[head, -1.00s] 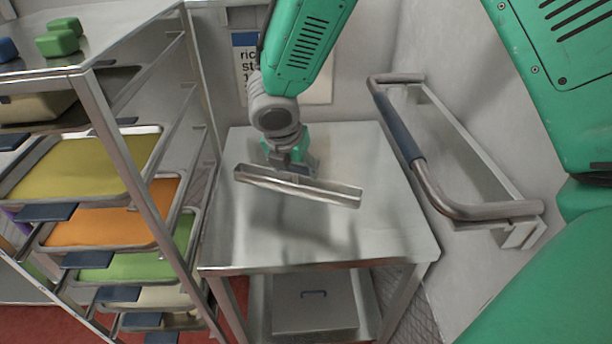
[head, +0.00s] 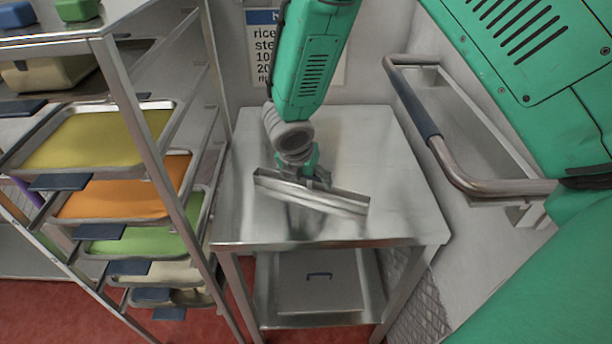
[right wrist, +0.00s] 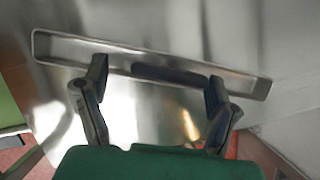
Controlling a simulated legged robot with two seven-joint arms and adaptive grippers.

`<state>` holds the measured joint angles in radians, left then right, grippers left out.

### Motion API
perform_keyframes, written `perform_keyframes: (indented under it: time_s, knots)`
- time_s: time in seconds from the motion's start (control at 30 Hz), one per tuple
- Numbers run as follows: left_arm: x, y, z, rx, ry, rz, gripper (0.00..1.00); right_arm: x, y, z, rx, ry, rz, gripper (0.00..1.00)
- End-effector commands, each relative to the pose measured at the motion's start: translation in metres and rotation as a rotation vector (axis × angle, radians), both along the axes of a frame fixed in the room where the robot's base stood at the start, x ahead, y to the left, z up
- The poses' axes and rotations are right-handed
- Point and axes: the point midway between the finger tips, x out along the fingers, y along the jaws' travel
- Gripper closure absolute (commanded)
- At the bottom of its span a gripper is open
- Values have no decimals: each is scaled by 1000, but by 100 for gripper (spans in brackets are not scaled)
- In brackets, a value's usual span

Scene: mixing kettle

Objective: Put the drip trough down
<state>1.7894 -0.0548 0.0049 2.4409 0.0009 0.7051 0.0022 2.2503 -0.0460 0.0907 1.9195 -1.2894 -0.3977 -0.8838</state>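The drip trough (head: 312,194) is a long, shallow, shiny metal channel. In the head view it is over the steel table (head: 405,215), slightly tilted, its right end lower in the picture. I cannot tell whether its underside touches the top. My right gripper (head: 308,178) reaches down to its back side, fingers partly hidden. My left gripper is not in view.
A rack (head: 150,150) with several coloured trays stands left of the table. A wall rail (head: 440,150) runs along the right. A grey lidded box (head: 318,285) is on the lower shelf. The tabletop around the trough is clear.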

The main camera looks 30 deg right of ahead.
Motion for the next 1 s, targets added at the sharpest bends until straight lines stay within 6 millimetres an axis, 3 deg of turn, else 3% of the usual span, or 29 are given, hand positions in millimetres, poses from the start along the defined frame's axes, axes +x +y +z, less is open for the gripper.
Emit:
perform_keyframes:
  time_s: [0.27, 0.7, 1.0]
  knots:
    - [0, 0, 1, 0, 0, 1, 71, -1, -3, 7, 4, -3, -1, 20]
    - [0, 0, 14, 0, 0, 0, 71, -20, 26, 87, 3, -5, -1, 20]
    - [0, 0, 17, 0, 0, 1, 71, -26, 33, 110, 2, -2, -1, 20]
